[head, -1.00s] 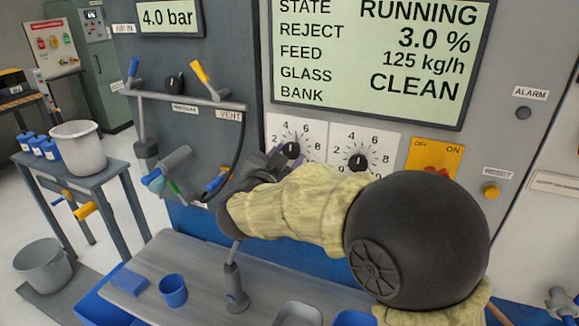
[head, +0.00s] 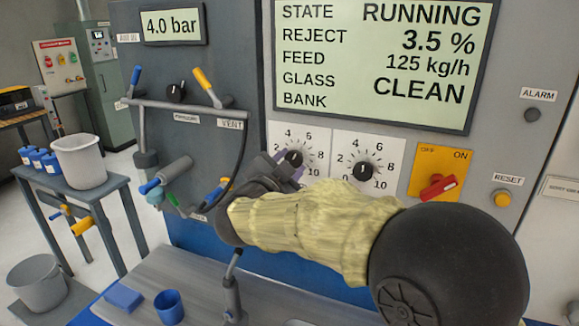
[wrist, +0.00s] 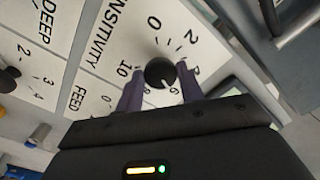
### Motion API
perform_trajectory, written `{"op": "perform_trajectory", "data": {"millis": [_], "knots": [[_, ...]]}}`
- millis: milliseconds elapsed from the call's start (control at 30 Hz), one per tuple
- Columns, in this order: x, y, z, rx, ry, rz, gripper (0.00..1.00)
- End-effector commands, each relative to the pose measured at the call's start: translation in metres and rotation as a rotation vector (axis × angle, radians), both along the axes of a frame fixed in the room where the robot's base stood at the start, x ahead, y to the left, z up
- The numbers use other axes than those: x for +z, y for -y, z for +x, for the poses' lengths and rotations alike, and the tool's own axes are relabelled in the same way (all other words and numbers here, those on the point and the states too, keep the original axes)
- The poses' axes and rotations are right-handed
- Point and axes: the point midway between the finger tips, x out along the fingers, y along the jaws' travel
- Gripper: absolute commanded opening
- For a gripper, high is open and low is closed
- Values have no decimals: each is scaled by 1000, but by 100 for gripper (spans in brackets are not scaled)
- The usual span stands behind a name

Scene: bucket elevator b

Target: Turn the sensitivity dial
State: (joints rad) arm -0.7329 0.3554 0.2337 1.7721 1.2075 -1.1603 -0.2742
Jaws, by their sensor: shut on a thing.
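The sensitivity dial (head: 293,159) is a small black round knob on a white numbered scale plate, left of a similar dial. My gripper (head: 283,164) reaches it from the lower left, and my arm hides part of its plate. In the wrist view the sensitivity dial (wrist: 160,72) sits between the two purple fingers of my gripper (wrist: 160,84), beside the printed word SENSITIVITY. The fingers are shut on the knob. The exact pointer setting is hard to read. The screen (head: 380,50) reads REJECT 3.5 %, FEED 125 kg/h, GLASS CLEAN, STATE RUNNING.
A second black dial (head: 365,170) stands right of the gripped one. Further right are a red switch (head: 437,187) on a yellow plate and a yellow reset button (head: 502,199). Valve handles and a hose (head: 240,150) are at the left. A blue cup (head: 169,306) stands on the shelf below.

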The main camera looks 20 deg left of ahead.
Motion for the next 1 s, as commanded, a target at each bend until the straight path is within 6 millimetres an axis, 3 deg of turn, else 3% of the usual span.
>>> {"op": "perform_trajectory", "data": {"millis": [33, 133, 567, 1000], "knots": [[-1, -1, -1, 2, -2, -1, 42], [-1, -1, -1, 2, -2, -1, 59], [-1, -3, -10, 5, -1, -2, 59], [-2, -10, -89, 8, -1, -1, 59]]}}
